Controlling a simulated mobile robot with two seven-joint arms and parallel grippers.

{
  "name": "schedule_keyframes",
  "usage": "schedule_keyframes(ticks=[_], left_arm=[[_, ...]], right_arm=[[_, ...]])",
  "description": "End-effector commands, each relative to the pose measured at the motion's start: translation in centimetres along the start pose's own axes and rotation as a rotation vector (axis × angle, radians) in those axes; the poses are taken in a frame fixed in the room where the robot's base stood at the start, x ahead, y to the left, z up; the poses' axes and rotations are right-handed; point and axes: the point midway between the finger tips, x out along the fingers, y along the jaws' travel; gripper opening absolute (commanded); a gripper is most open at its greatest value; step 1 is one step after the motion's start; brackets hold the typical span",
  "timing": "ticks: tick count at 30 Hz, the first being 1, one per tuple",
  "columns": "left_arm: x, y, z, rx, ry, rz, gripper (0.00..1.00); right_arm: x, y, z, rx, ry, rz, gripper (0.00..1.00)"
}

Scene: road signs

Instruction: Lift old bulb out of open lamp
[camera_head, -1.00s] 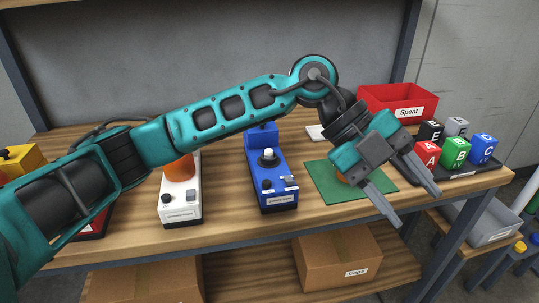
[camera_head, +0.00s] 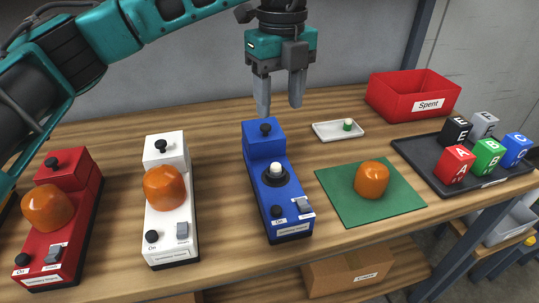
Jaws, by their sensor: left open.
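The open lamp is the blue one (camera_head: 267,205), with no orange cap on it. Its old bulb (camera_head: 276,169), small and white, stands upright in a dark round socket on top. My left gripper (camera_head: 281,108) points down with its fingers apart and empty, above and behind the blue lamp's raised back block, clear of the bulb. An orange cap (camera_head: 372,179) lies on the green mat (camera_head: 340,205) to the right. My right gripper does not show.
A white lamp (camera_head: 170,215) and a red lamp (camera_head: 70,225), both orange-capped, stand left. A white tray (camera_head: 325,131) holds a small green-and-white piece (camera_head: 348,125). A red "Spent" bin (camera_head: 412,103) and a black tray (camera_head: 427,171) of lettered cubes are right.

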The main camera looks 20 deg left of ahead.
Motion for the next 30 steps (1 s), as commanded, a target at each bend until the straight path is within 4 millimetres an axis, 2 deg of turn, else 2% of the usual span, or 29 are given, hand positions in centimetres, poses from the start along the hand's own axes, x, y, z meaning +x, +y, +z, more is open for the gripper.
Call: schedule_keyframes(ticks=[5,13,20,30], left_arm=[[1.4,0.0,-0.1,0.002,0.002,0.001,0.54],[6.3,0.1,-0.1,0.002,0.003,0.001,0.54],[8.1,0.2,-0.1,0.002,0.002,0.000,0.54],[12.5,0.8,-0.6,0.002,0.002,0.000,0.54]], right_arm=[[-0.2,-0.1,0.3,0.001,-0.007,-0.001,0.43],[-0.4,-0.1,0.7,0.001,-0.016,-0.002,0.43],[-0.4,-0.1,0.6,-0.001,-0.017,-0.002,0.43],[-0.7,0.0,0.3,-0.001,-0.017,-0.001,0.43]])
